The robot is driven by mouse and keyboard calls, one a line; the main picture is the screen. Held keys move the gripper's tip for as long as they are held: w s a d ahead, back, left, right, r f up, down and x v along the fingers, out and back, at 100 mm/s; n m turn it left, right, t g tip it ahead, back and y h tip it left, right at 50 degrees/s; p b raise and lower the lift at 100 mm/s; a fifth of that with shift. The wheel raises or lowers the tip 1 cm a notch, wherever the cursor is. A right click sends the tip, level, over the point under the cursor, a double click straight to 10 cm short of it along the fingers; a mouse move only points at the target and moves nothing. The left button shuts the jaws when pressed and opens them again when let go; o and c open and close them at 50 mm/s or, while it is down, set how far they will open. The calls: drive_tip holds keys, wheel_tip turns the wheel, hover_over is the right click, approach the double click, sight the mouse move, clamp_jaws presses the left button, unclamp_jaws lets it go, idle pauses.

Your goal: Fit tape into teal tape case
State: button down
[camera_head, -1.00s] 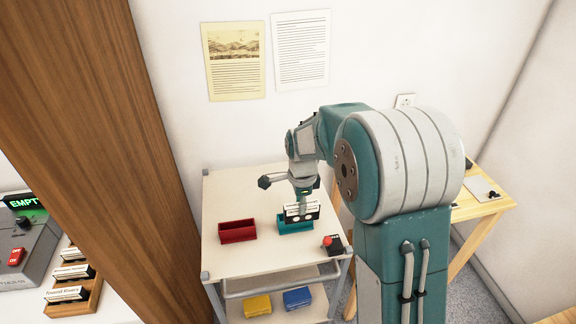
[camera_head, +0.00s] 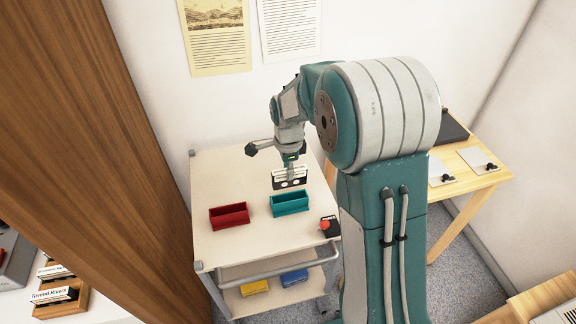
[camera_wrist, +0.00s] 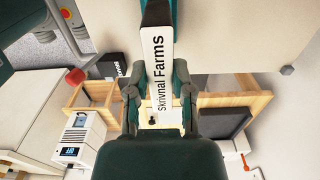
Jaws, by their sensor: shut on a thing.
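A black cassette tape with a white label (camera_head: 288,182) is held in my gripper (camera_head: 290,167). In the head view it shows upright just above and behind the open teal tape case (camera_head: 290,206), with a small gap between them. The case looks empty and sits on the cart top. In the wrist view the tape's label (camera_wrist: 157,65) reads "Skrivnal Farms", and my gripper's fingers (camera_wrist: 158,88) are closed on its two sides. I cannot make out the teal case for sure in the wrist view.
An open red case (camera_head: 229,216) stands left of the teal one on the white cart (camera_head: 222,165). A black box with a red button (camera_head: 328,226) is at the cart's right edge. Yellow (camera_head: 254,287) and blue (camera_head: 295,277) cases lie on the lower shelf. A wooden table (camera_head: 470,190) stands at right.

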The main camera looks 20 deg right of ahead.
drive_tip(key=shift+f, duration=2.25)
drive_tip(key=shift+f, duration=2.55)
drive_tip(key=shift+c, duration=2.1)
unclamp_jaws()
wheel_tip(320, 180, up, 12)
drive_tip(key=shift+f, duration=0.1)
